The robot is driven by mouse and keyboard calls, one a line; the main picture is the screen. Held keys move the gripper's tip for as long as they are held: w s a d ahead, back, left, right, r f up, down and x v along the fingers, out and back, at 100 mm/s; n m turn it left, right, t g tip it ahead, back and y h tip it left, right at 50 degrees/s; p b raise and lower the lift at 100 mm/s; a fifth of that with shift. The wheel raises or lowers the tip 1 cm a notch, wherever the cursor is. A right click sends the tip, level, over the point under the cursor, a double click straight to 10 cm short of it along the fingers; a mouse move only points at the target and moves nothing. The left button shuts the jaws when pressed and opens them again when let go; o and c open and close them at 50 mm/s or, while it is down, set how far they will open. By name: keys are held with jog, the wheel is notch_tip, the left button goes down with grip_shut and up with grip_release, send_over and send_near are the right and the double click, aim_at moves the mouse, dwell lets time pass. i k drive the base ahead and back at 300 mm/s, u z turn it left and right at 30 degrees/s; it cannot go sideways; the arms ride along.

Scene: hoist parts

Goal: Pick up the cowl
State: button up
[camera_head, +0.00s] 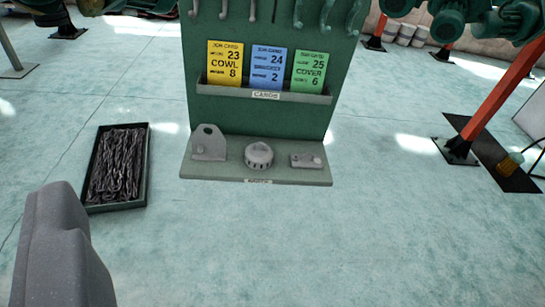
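A green board stands ahead with a shelf (220,177) at its foot. Three grey parts sit in a row on the shelf. The middle one is a round domed part (259,155) with slots around its rim, and it looks like the cowl. To its left stands an upright plate (208,143) with a hole. To its right lies a small low part (306,159). A grey piece at the lower left edge looks like part of my gripper (62,250). It is well short of the shelf, and no second finger shows.
A yellow card (225,63) reading COWL, a blue card (269,68) and a green card (312,71) stand in a card holder. A tray of chain (119,165) lies left of the shelf. Orange legs (490,95) stand at right. The floor in front is clear.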

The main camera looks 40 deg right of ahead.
aim_at(260, 156)
jog(key=z, duration=0.1)
jog(key=i, duration=1)
jog(key=u, duration=0.1)
